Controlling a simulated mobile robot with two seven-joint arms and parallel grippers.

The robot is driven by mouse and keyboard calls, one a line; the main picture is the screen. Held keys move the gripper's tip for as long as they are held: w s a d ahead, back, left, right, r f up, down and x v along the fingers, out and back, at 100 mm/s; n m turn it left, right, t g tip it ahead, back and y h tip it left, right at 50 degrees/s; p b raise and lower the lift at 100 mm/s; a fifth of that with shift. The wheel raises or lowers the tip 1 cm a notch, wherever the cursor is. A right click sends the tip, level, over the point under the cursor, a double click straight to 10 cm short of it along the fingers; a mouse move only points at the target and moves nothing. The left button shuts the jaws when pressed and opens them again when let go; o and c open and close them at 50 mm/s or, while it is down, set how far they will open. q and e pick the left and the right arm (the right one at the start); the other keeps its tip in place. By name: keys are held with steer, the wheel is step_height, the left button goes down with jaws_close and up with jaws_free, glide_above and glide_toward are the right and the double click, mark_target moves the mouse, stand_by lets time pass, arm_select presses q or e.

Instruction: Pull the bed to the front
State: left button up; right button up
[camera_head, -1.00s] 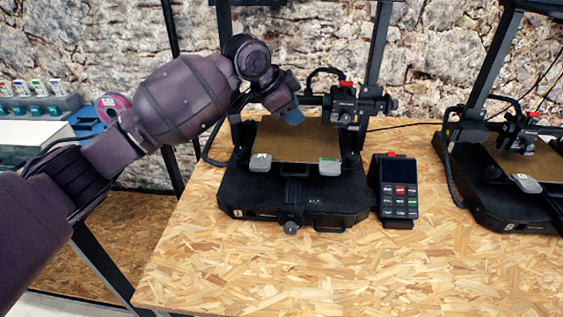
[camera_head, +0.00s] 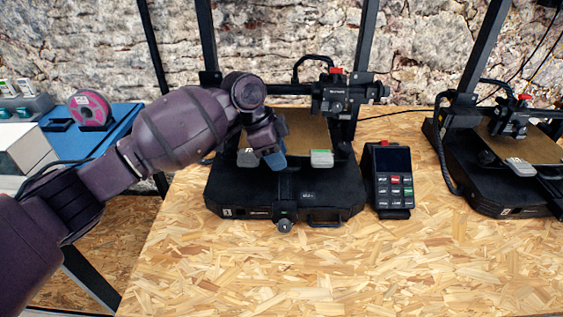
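The bed (camera_head: 306,133) is a brown plate on the black 3D printer (camera_head: 290,195) in the middle of the table. Two grey clips sit at its front edge; the right clip (camera_head: 321,158) shows clearly and the left clip (camera_head: 247,158) is beside my gripper. My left gripper (camera_head: 275,160) is at the front edge of the bed, between the two clips and nearer the left one. Its bluish fingertips point down. I cannot tell whether they touch the bed or how far apart they are. My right gripper is not in view.
A control box with screen and keys (camera_head: 392,180) stands right of the printer. The print head (camera_head: 335,92) hangs over the bed's rear right. A second printer (camera_head: 490,160) stands further right. The wooden table (camera_head: 330,270) is clear in front.

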arm_select(q)
steer(key=shift+x, duration=1.25)
jaws_close()
